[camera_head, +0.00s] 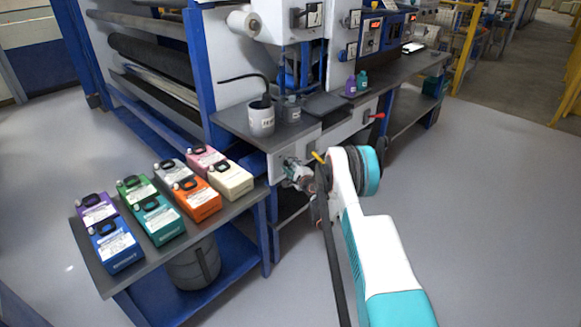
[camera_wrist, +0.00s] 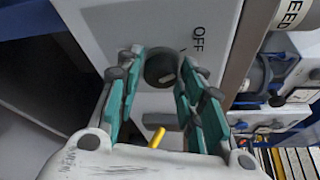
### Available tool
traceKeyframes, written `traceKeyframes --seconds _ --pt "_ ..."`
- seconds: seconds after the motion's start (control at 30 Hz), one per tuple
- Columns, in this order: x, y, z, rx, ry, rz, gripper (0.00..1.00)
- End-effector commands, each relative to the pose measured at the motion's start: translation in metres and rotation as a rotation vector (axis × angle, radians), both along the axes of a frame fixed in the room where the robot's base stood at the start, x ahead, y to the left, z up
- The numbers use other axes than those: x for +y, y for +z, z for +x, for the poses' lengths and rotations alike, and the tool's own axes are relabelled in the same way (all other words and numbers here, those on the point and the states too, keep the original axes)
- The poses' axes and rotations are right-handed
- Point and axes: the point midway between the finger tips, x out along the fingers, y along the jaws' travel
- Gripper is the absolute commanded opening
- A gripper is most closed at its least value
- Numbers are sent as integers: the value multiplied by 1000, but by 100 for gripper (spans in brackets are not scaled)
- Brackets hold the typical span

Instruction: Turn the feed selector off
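A dark round selector knob (camera_wrist: 160,68) sits on a light grey panel in the wrist view. The word OFF is printed beside it. My gripper (camera_wrist: 163,66) has its two teal fingers on either side of the knob, spread apart. I cannot tell whether the fingertips touch it. The knob's pointer direction is not clear. In the head view my gripper (camera_head: 298,178) is at the front of the machine's panel, and the arm hides much of that spot. A small yellow handle (camera_wrist: 157,137) shows between the fingers; it also shows in the head view (camera_head: 318,157).
A labelled cup (camera_head: 261,118) stands on the dark counter above the panel. A red-handled lever (camera_head: 379,115) is farther right. Coloured cartons stand on a side table (camera_head: 142,276) at the left, with a bin (camera_head: 193,266) beneath. The floor at the right is clear.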

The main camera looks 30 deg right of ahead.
Motion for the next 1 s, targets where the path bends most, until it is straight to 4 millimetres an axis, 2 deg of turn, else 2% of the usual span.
traceKeyframes --seconds 0.33,0.47,0.57,0.8,1.0 --pt "0 0 0 -1 -1 1 51" --pt "-1 1 -6 -1 -2 2 51" --pt "-1 3 -18 -1 -2 2 51" --pt "1 10 -67 0 -2 2 51" --pt "2 14 -100 0 -1 2 51"
